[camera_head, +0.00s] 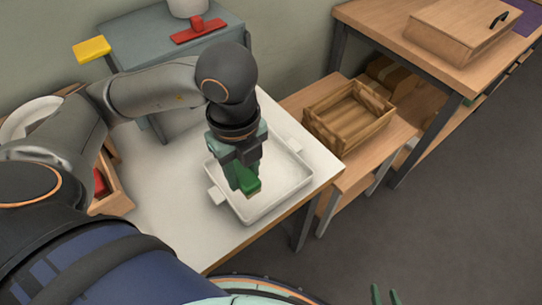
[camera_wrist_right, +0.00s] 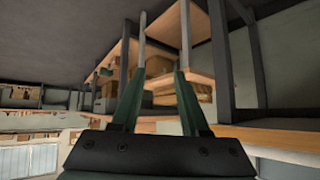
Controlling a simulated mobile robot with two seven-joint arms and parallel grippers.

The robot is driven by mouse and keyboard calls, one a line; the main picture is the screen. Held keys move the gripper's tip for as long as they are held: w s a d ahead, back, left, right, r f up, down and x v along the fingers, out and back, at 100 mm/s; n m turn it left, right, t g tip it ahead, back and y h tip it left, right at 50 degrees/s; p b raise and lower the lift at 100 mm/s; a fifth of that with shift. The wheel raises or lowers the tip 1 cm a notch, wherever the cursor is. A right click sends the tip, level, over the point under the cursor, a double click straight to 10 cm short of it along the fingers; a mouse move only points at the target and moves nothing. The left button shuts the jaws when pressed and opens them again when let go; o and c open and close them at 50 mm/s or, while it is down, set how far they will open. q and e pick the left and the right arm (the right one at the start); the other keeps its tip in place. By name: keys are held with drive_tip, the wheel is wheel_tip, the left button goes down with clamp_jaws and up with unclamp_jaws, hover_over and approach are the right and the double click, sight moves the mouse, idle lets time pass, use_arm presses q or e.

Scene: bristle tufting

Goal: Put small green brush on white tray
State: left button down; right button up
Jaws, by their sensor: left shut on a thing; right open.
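The small green brush (camera_head: 250,187) is in my left gripper (camera_head: 243,178), which is shut on it. The gripper points down and holds the brush over the left part of the white tray (camera_head: 287,187). The tray is shallow and lies on the white table; its visible floor is bare. I cannot tell whether the brush touches the tray floor. My right gripper (camera_head: 384,297) shows only its green fingertips at the bottom edge of the head view. In the right wrist view (camera_wrist_right: 158,100) its two fingers are apart with nothing between them.
A wooden crate (camera_head: 348,117) stands on a low bench right of the white table (camera_head: 185,215). A wooden box (camera_head: 462,28) sits on a higher bench. A grey cabinet at the back holds a red object (camera_head: 199,29). A yellow object (camera_head: 92,49) is at its left.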

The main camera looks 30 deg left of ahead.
use_arm(q)
drive_tip(key=w+a+f, duration=0.1)
drive_tip(key=w+f, duration=0.2)
drive_tip(key=w, duration=0.3)
drive_tip(key=b, duration=0.2)
hover_over(268, 168)
drive_tip(key=f, duration=0.5)
drive_tip(key=shift+s+f, duration=0.2)
drive_tip(key=shift+s, duration=0.05)
drive_tip(key=shift+w+f, duration=0.15)
drive_tip(key=shift+f, duration=0.05)
wheel_tip(268, 168, down, 4)
drive_tip(key=shift+w+r, duration=0.15)
drive_tip(key=shift+r, duration=0.1)
use_arm(e)
drive_tip(key=shift+w+a+f+y, duration=0.3)
drive_tip(key=shift+a+f, duration=0.5)
drive_tip(key=shift+a, duration=0.1)
use_arm(q)
drive_tip(key=shift+b, duration=0.35)
use_arm(e)
drive_tip(key=shift+f, duration=0.1)
use_arm(q)
drive_tip(key=shift+f, duration=0.2)
drive_tip(key=shift+c, duration=2.3)
unclamp_jaws()
drive_tip(key=shift+r, duration=0.1)
